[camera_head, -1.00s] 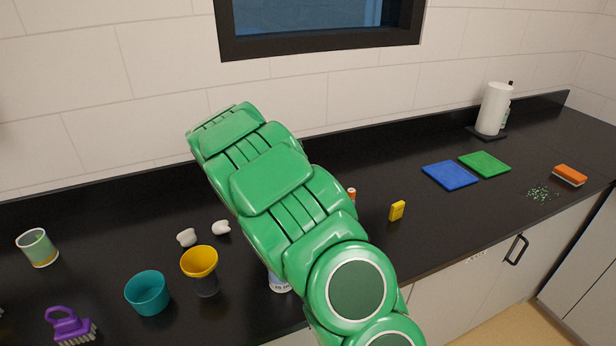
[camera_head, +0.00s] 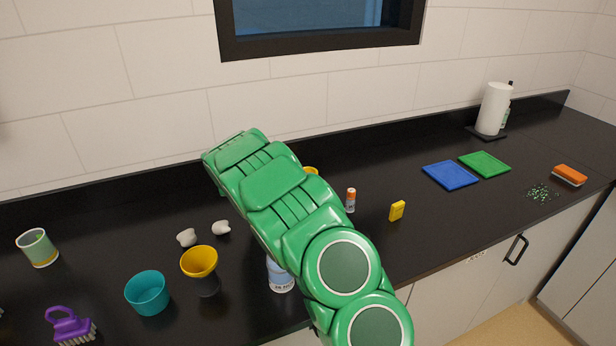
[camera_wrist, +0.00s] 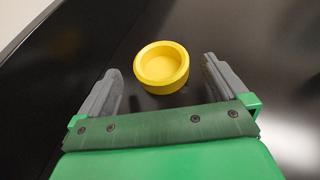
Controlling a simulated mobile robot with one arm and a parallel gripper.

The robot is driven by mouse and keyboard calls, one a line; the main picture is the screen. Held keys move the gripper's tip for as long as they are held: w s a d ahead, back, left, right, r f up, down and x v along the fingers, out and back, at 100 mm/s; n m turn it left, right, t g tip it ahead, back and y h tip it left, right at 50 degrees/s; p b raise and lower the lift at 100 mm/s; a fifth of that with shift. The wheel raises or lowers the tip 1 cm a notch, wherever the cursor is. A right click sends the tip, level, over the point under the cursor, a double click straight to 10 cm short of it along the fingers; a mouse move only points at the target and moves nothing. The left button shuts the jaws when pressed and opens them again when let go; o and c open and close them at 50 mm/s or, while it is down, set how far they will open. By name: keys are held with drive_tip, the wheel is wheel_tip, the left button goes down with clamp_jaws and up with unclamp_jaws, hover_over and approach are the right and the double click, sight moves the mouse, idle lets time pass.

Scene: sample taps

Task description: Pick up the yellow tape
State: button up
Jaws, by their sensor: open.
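The yellow tape (camera_wrist: 162,66) is a round, thick yellow roll lying flat on the black counter, with a recessed yellow middle. In the wrist view it sits between and slightly beyond the tips of my gripper (camera_wrist: 161,70). The two grey fingers are spread wide, with a gap on each side of the tape; neither appears to touch it. In the head view a small yellow edge, probably the tape (camera_head: 312,170), shows behind my green arm; the rest is hidden. My gripper is hidden there by the arm.
An orange-and-white tube (camera_head: 350,200) and a yellow box (camera_head: 397,211) stand right of my arm. A yellow cup (camera_head: 199,262), a teal bowl (camera_head: 148,293) and a blue-white can (camera_head: 280,275) are left and below. The wall (camera_head: 150,90) is behind the counter.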

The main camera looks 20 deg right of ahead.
sight(313, 169)
drive_tip(key=shift+x, duration=1.9)
drive_tip(key=c, duration=1.1)
drive_tip(key=shift+o, duration=0.2)
drive_tip(key=shift+r, duration=0.1)
drive_tip(key=shift+r, duration=0.55)
drive_tip(key=s+a+r, duration=0.3)
drive_tip(key=s+r, duration=0.8)
drive_tip(key=s, duration=0.2)
drive_tip(key=shift+s+a+r, duration=0.25)
drive_tip(key=shift+s+r, duration=0.1)
drive_tip(key=shift+r, duration=0.05)
